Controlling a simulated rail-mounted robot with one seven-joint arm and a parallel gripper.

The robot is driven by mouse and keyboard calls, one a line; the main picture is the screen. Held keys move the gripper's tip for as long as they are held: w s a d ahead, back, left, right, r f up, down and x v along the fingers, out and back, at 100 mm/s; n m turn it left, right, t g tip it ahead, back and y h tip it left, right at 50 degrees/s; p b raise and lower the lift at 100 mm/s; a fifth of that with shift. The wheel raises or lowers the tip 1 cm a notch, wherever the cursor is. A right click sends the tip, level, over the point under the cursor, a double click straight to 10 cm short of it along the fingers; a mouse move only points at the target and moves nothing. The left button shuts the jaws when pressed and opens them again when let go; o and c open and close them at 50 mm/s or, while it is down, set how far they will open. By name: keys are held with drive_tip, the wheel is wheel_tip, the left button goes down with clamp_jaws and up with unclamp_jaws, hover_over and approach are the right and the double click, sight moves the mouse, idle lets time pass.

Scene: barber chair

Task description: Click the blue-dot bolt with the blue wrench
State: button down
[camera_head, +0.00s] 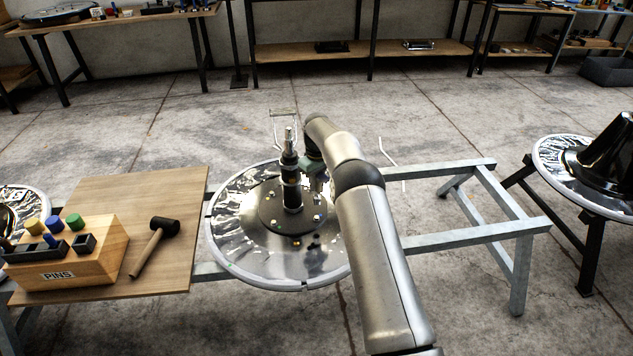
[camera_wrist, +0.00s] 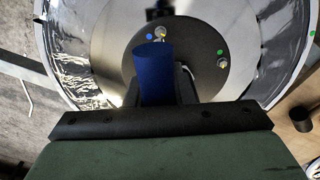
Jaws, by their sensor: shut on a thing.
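My gripper (camera_wrist: 160,95) is shut on the blue wrench (camera_wrist: 153,72), whose blue cylindrical end points away from the wrist camera over the dark round hub plate (camera_wrist: 195,35). Past the wrench's end, the blue-dot bolt (camera_wrist: 160,32) shows beside its blue dot (camera_wrist: 150,37). The wrench end appears just below this bolt in the wrist view; I cannot tell the gap in depth. A second bolt (camera_wrist: 222,62) sits to the right near a green dot (camera_wrist: 234,52). In the head view, my arm reaches over the shiny disc (camera_head: 235,240), and my gripper is largely hidden.
A dark post (camera_head: 291,185) stands up from the disc's middle, close to my arm. A wooden board (camera_head: 175,195) at left holds a mallet (camera_head: 156,240) and the PINS block (camera_head: 75,265) with coloured pieces. An open metal frame (camera_head: 460,235) extends right.

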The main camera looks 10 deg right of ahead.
sight(316, 196)
drive_tip(key=shift+r, duration=0.15)
drive_tip(key=shift+f+b, duration=1.45)
drive_tip(key=shift+f, duration=1.8)
drive_tip(key=shift+f+b, duration=0.45)
drive_tip(key=shift+f, duration=0.3)
drive_tip(key=m, duration=0.4)
drive_tip(key=shift+m, duration=0.4)
drive_tip(key=m, duration=0.3)
drive_tip(key=shift+b, duration=0.35)
drive_tip(key=shift+m, duration=0.7)
